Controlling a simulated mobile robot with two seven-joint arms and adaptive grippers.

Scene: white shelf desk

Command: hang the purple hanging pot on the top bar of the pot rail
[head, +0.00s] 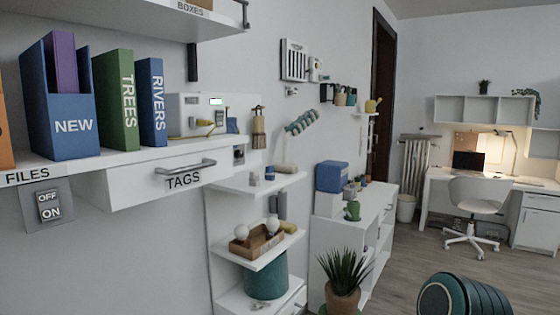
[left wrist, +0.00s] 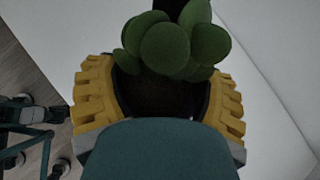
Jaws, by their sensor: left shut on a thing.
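In the left wrist view my left gripper (left wrist: 160,100) has its yellow toothed fingers on both sides of a dark plant pot (left wrist: 160,92). A plant with rounded green leaves (left wrist: 168,42) sticks out of its top. The pot is in deep shade, so I cannot tell whether it is purple, and its lower part is hidden behind the teal part in front. In the head view several small pots (head: 340,97) are on the far wall. They are too small to make out a rail bar clearly. No gripper shows in the head view.
A white cabinet (head: 335,240) carries a blue box (head: 331,176) and a green cactus-like plant (head: 352,211). A spiky plant in a clay pot (head: 343,300) stands before it. White wall shelves (head: 235,187) jut out at left. Open wooden floor (head: 410,265) lies to the right.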

